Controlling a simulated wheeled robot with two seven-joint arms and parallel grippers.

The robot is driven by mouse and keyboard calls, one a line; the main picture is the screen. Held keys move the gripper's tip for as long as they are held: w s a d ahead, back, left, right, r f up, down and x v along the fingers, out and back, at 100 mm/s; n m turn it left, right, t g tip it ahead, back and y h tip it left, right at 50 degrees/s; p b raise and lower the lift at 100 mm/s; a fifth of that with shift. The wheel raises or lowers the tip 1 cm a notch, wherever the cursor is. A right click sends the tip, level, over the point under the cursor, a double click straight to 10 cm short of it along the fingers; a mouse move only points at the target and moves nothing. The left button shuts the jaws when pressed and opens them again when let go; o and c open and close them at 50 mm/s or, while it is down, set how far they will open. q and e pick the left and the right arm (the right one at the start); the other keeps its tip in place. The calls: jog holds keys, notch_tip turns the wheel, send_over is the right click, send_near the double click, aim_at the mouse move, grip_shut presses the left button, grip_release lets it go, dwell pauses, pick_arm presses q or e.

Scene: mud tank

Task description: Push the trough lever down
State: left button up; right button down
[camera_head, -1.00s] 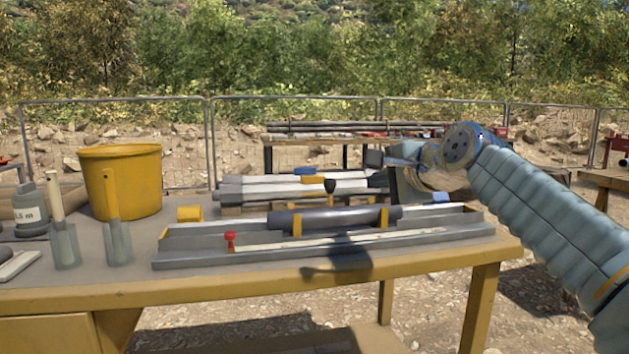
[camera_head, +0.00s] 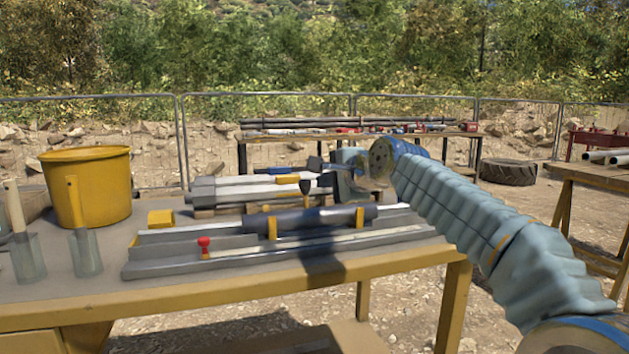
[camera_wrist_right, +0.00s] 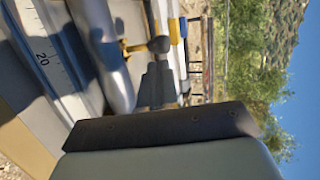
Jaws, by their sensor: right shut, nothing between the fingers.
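The grey trough (camera_head: 290,258) lies lengthwise on the table, with a dark pipe (camera_head: 325,217) held along it by yellow brackets. A dark round knob, seemingly the lever's end (camera_head: 305,187), stands just above and behind the pipe. In the right wrist view the knob (camera_wrist_right: 160,44) sits at the end of a short yellow arm beside the pipe. My right gripper (camera_head: 315,163) is above and slightly right of the knob. Its shut fingers (camera_wrist_right: 157,66) point at the knob, very close; I cannot tell whether they touch. My left gripper is out of view.
A red knob (camera_head: 204,243) stands at the trough's left end. A rear table (camera_head: 360,136) holds pipes.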

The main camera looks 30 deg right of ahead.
aim_at(308, 185)
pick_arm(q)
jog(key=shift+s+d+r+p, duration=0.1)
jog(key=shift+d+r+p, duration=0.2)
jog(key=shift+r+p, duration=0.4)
pick_arm(e)
jog(key=x, duration=0.5)
jog(key=shift+w, duration=0.35)
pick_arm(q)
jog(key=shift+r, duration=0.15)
